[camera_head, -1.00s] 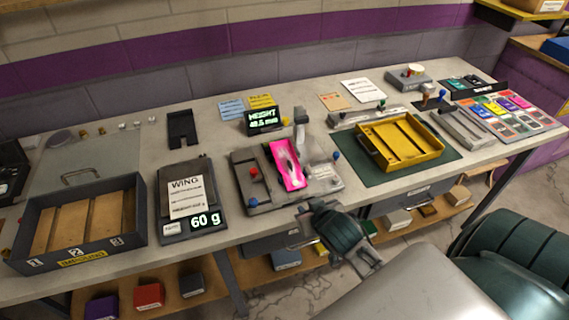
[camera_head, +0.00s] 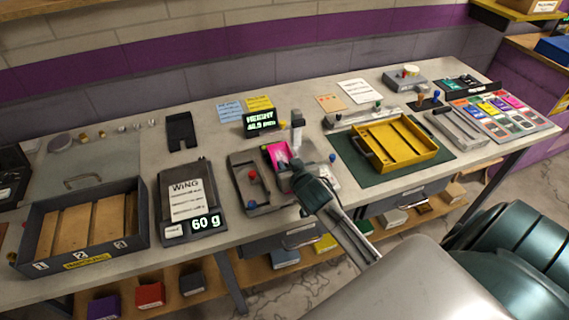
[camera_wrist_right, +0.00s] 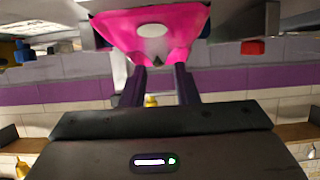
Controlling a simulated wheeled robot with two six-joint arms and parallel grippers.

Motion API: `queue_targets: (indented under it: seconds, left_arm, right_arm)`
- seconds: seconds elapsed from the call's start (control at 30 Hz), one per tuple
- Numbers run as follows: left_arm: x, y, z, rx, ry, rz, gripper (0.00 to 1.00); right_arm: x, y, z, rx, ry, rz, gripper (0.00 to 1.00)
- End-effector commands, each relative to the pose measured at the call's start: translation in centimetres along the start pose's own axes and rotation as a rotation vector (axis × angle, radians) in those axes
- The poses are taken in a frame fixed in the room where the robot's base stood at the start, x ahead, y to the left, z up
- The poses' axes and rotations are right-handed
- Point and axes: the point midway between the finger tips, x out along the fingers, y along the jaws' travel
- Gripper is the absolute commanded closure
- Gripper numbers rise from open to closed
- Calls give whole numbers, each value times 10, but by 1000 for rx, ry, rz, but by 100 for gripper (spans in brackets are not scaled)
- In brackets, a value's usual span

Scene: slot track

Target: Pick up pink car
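The pink car (camera_head: 278,154) sits on the grey gauge fixture (camera_head: 243,186) in the middle of the bench. Its near part is hidden behind my right gripper (camera_head: 297,172) in the head view. In the right wrist view, the pink car (camera_wrist_right: 155,30) fills the top middle, a pale oval on its body. The two dark fingers of my right gripper (camera_wrist_right: 158,72) stand apart, with their tips at the car's near, narrower end. A gap shows between them; whether they touch the car I cannot tell. My left gripper is not in view.
The height display (camera_head: 262,122) and a grey post (camera_head: 297,125) stand behind the car. The scale (camera_head: 190,196) reading 60 g is to the left. A yellow tray (camera_head: 437,155) on a green mat lies to the right. A knob with a red top (camera_head: 252,174) stands left of the car.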

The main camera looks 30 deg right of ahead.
Motion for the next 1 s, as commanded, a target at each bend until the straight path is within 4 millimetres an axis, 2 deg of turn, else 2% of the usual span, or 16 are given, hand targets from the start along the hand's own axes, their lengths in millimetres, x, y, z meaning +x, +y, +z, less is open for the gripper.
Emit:
queue_targets:
  seconds: [0.17,0.43,0.6,1.0]
  left_arm:
    - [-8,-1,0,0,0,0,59]
    - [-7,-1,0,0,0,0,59]
    - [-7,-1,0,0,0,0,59]
    - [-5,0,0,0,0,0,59]
  right_arm:
    - [18,0,-1,0,0,0,73]
    - [21,0,0,-1,0,0,73]
    - [21,0,0,0,0,0,100]
    - [20,0,-4,0,3,-1,100]
